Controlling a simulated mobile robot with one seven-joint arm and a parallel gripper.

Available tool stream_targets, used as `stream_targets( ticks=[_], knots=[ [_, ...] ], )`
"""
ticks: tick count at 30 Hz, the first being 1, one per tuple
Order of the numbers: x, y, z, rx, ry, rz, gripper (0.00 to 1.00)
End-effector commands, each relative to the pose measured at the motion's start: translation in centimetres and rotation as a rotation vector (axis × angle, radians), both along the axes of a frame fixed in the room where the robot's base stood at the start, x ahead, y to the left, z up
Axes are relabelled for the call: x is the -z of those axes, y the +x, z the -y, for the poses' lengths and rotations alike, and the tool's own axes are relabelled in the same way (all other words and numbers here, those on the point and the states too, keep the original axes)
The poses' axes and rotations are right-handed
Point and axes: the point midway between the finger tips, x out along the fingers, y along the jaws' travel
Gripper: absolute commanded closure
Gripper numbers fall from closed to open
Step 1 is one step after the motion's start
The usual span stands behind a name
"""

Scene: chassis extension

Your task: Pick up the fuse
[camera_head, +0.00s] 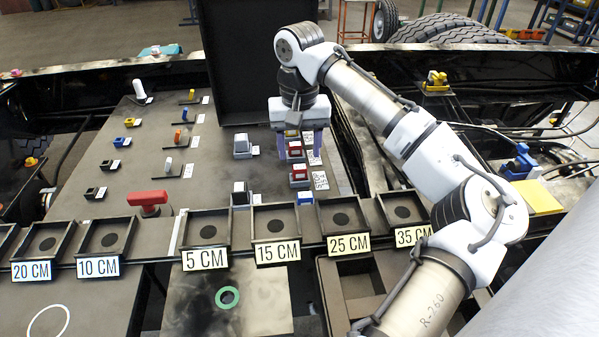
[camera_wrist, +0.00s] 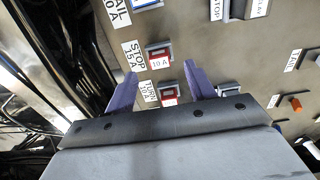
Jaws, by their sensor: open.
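Small red fuses sit in grey holders on the dark panel. One red fuse (camera_head: 295,148) lies below my gripper in the head view, and another red fuse (camera_head: 298,172) sits nearer the camera. A second red fuse (camera_wrist: 169,94) by the TURN label shows between the fingers. My gripper (camera_head: 299,150) points down with its purple fingers apart and empty; it also shows in the wrist view (camera_wrist: 161,72). Contact with a fuse cannot be told.
Other grey-and-white fuses (camera_head: 242,146) stand to the left. Coloured small fuses and a red-handled switch (camera_head: 148,200) are farther left. Open black trays with length labels, such as the 15 CM tray (camera_head: 276,222), line the front. A tall black cover (camera_head: 258,60) rises behind my gripper.

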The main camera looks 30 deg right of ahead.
Motion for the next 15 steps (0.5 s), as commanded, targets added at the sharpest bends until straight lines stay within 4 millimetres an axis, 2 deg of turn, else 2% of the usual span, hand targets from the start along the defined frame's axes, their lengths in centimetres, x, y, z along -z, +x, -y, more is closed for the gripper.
stream_targets(
  ticks=[4,10,15],
  knots=[
    [1.1,0.0,0.1,0.001,-0.001,-0.003,0.45],
    [4.1,0.2,0.3,0.001,0.0,-0.002,0.45],
    [5.3,0.2,0.3,0.0,0.0,0.0,0.45]
  ],
)
